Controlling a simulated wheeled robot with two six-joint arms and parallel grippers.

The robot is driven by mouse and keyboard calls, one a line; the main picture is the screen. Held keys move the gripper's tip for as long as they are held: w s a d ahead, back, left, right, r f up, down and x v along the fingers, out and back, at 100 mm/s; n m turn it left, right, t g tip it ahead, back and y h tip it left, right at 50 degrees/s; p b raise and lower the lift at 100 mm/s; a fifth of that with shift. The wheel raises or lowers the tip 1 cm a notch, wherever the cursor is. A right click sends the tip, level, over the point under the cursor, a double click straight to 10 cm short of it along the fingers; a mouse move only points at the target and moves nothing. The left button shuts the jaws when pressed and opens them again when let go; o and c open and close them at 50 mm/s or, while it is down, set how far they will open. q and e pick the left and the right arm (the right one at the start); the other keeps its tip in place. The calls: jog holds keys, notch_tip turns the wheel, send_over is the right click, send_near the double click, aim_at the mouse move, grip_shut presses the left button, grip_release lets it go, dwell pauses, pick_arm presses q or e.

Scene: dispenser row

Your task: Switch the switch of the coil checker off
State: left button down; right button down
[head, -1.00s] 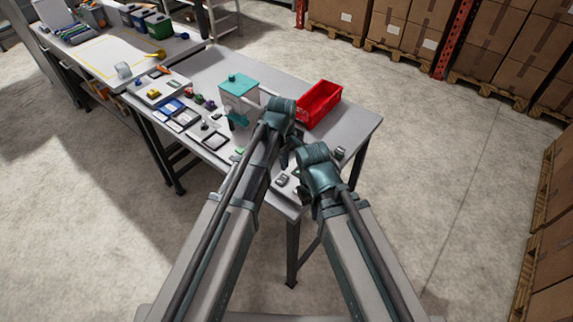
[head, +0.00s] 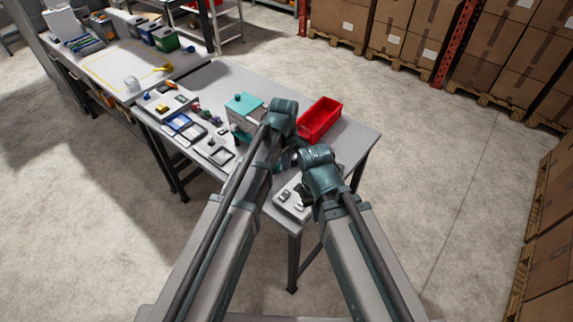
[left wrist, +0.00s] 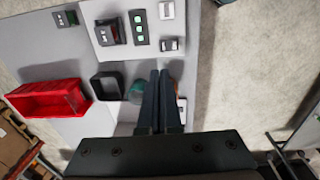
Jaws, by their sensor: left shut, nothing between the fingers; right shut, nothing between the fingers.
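A white panel (head: 285,206) lies at the table's near corner in the head view, partly hidden by my right arm. In the left wrist view the white panel (left wrist: 105,52) carries a dark switch box with a reddish rocker (left wrist: 111,32), a strip of green buttons (left wrist: 139,28) and small grey switches (left wrist: 170,44). I cannot tell which of these belongs to the coil checker, or the switch's position. My left gripper (left wrist: 160,76) is shut and empty, its fingertips just short of the panel in the picture. My right gripper (head: 303,190) is shut, mostly hidden by its own arm.
A red bin (head: 319,121) stands towards the back right of the table, and also shows in the left wrist view (left wrist: 48,98). A teal-topped box (head: 244,104) stands behind my left arm. Small parts and trays crowd the table's left. A black square holder (left wrist: 107,86) is near my left fingertips.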

aim_at(287, 193)
pick_arm(q)
jog(key=shift+s+a+r+h, duration=0.1)
jog(key=shift+s+a+h, duration=0.05)
jog(key=shift+s+a, duration=0.3)
jog(key=shift+s+a+r+h, duration=0.1)
jog(key=shift+s+a+h, duration=0.1)
jog(key=shift+s, duration=0.3)
jog(key=shift+w+d+f, duration=0.1)
jog(key=shift+f, duration=0.05)
jog(key=shift+f, duration=0.1)
jog(key=f+b, duration=0.4)
jog(key=w+f+b, duration=0.1)
jog(key=f+b, duration=0.4)
jog(key=d+f+b, duration=0.1)
jog(key=f+b, duration=0.3)
jog(key=b, duration=0.1)
jog(key=shift+w+f, duration=0.25)
jog(key=shift+f, duration=0.1)
